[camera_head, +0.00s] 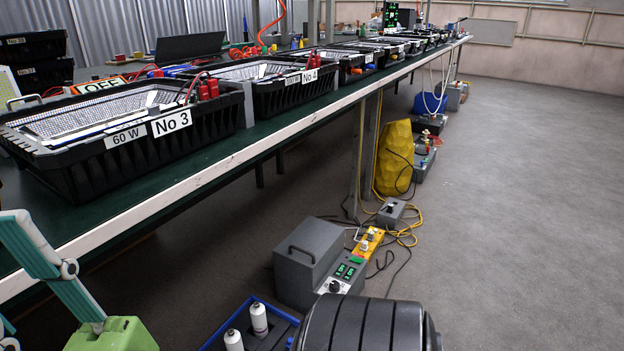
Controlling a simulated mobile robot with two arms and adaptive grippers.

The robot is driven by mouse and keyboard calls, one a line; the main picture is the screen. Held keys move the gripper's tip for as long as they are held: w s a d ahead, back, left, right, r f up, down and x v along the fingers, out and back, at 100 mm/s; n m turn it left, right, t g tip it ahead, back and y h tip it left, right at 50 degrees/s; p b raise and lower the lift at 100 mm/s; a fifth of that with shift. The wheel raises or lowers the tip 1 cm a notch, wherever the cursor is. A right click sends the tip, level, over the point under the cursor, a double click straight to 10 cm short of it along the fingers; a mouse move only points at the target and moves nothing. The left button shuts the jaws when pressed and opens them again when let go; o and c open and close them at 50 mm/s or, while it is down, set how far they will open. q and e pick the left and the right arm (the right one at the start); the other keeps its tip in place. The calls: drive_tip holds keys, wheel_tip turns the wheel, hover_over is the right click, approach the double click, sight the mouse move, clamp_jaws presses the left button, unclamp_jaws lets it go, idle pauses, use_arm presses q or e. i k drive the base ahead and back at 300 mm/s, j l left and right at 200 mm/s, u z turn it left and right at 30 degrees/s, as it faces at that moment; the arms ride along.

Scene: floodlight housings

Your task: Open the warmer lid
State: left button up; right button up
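A grey box (308,264) with a dark handle on top stands on the floor near the bottom middle. Its front panel has a black knob and green-lit displays. It is the thing here that most looks like a warmer, but I see no label naming it. Its top looks closed; I cannot make out a lid seam or hinge. Neither of my grippers shows in the head view, so I cannot see whether they are open or shut.
A long green-topped bench (258,127) carries several black floodlight housings. A blue crate (210,338) with white bottles stands left of the grey box. A yellow power strip (368,240), cables and a yellow sack (394,160) lie behind. The floor (530,220) at right is clear.

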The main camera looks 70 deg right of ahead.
sight(304, 257)
drive_tip(key=z, duration=2.35)
